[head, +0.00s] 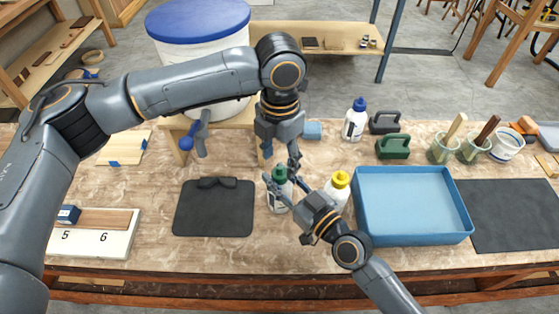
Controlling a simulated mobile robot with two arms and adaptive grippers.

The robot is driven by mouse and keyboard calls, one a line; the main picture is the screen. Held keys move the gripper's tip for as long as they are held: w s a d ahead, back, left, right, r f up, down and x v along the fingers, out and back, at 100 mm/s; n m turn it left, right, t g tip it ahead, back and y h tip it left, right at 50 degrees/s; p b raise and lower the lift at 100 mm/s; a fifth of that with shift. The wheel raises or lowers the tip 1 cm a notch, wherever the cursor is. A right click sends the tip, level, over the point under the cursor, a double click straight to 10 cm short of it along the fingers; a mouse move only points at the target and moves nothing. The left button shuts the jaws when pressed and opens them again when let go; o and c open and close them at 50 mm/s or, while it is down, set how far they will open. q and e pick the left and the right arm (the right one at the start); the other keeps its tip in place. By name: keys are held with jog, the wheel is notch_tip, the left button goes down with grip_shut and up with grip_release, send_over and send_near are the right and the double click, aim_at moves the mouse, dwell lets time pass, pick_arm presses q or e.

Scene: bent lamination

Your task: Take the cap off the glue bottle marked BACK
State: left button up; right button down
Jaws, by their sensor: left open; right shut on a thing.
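A white glue bottle with a green cap (279,174) stands on the bench right of the dark mat. A yellow-capped bottle (339,183) stands just to its right, and a blue-capped bottle (354,120) stands farther back. The bottle markings are too small to read, so I cannot tell which says BACK. My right gripper (281,184) reaches in from the lower right and is shut on the green-capped bottle, partly hiding it. My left gripper (292,160) is open, pointing down just above and beside the green cap. Whether it touches the cap is unclear.
A blue tray (468,205) lies to the right. A dark mat (213,215) lies left, with a black tool on its edge. Dark and green clamp-like blocks (393,147) and pots with brushes (444,148) stand back right. A blue-lidded white drum (198,45) is behind the bench.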

jog(key=c, duration=0.9)
grip_release()
jog(key=shift+s+f+g, duration=0.15)
jog(key=shift+f+g, duration=0.15)
jog(key=shift+f, duration=0.35)
jog(key=shift+r, duration=0.15)
